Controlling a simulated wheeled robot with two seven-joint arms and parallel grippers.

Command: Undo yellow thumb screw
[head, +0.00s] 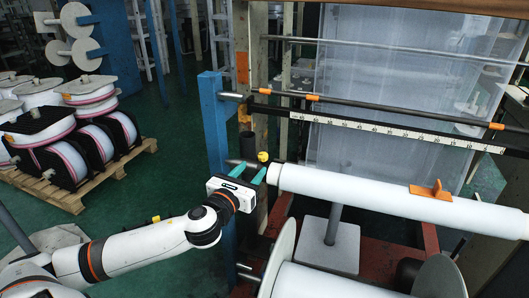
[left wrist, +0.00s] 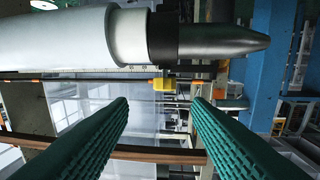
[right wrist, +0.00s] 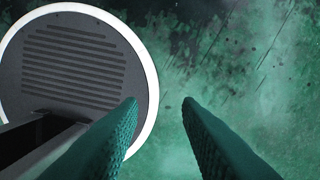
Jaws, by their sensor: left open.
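The yellow thumb screw (head: 263,156) shows at the left end of the white roll (head: 380,190), just beyond my left gripper (head: 248,173). In the left wrist view the thumb screw (left wrist: 163,84) appears small, in the gap between the tips of my left gripper (left wrist: 160,102). Those green fingers are open and apart from it, with nothing between them. The roll's dark tapered shaft end (left wrist: 220,41) lies above the fingers in that view. My right gripper (right wrist: 160,102) is open and empty in the right wrist view; it is not in the head view.
A blue post (head: 215,125) stands beside my left gripper. A round dark disc with a white rim (right wrist: 148,60) is near my right gripper.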

